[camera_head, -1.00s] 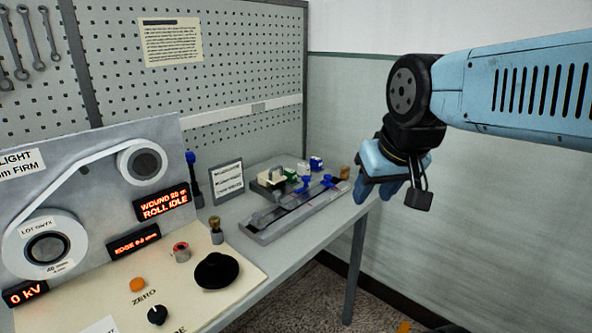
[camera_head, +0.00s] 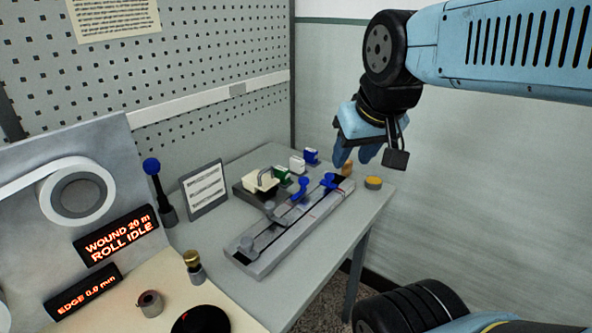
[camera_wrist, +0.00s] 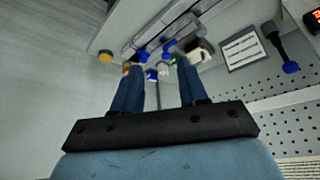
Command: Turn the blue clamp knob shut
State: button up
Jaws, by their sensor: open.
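A long grey rail fixture (camera_head: 262,262) lies on the bench. It carries two blue knobs, a nearer one (camera_head: 300,188) midway along and a farther one (camera_head: 329,181) towards the far end; which is the clamp knob I cannot tell. My gripper (camera_head: 356,158) hangs beyond the rail's far end, above the bench's back right, its blue fingers apart and empty. In the wrist view the fingers (camera_wrist: 160,68) point towards the blue knobs (camera_wrist: 168,46), which lie beyond the tips and apart from them.
Small green, white and blue blocks (camera_head: 311,156) and a cream-topped device (camera_head: 262,181) stand left of the rail. A brown peg (camera_head: 347,169) and yellow-topped disc (camera_head: 373,182) are near my gripper. A blue-topped lever (camera_head: 152,167) and sign (camera_head: 204,189) stand farther left.

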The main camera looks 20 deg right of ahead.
jog(key=o, duration=0.3)
jog(key=shift+w, duration=0.2)
jog(key=w+m+g, duration=0.1)
jog(key=w+m, duration=0.2)
jog(key=w, duration=0.1)
jog(key=w+d+f+m+g+y, duration=0.1)
jog(key=w+m, duration=0.3)
jog(key=w, duration=0.1)
jog(key=w+d+m+g+y, duration=0.1)
jog(key=w+m, duration=0.2)
jog(key=w, duration=0.1)
jog(key=shift+w+f, duration=0.3)
jog(key=shift+w, duration=0.1)
jog(key=m+g+y, duration=0.2)
jog(key=m, duration=0.8)
send_near(305, 179)
jog(key=v, duration=0.5)
jog(key=shift+y, duration=0.3)
jog(key=x, duration=1.3)
jog(key=shift+d+f, duration=0.15)
jog(key=shift+f, duration=0.25)
jog(key=shift+c, duration=0.2)
